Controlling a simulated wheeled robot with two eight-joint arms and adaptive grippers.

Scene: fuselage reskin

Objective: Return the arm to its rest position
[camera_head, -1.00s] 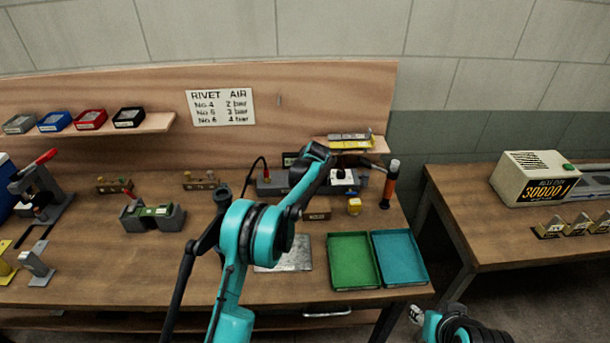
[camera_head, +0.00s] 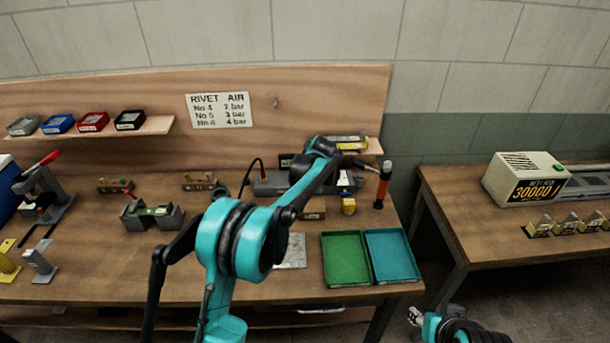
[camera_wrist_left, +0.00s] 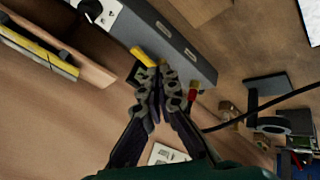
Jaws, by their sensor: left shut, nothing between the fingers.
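My left arm (camera_head: 240,240), teal and black, rises from the bottom of the head view and reaches over the workbench (camera_head: 230,290). Its wrist end is near the low shelf at the back, and the gripper there is hidden behind the arm. In the left wrist view my left gripper (camera_wrist_left: 160,72) is shut and empty, its dark fingertips together. They appear over or beside a long grey box (camera_wrist_left: 190,50) with slots; I cannot tell if they touch it. A yellow piece (camera_wrist_left: 143,57) and a red piece (camera_wrist_left: 192,95) show beside the tips. Only part of my right arm (camera_head: 455,328) shows at bottom right.
A green tray (camera_head: 346,281) and a teal tray (camera_head: 412,274) lie right of my left arm. A shelf (camera_wrist_left: 95,72) is close to the gripper. A second table (camera_head: 465,250) stands at right, past a gap.

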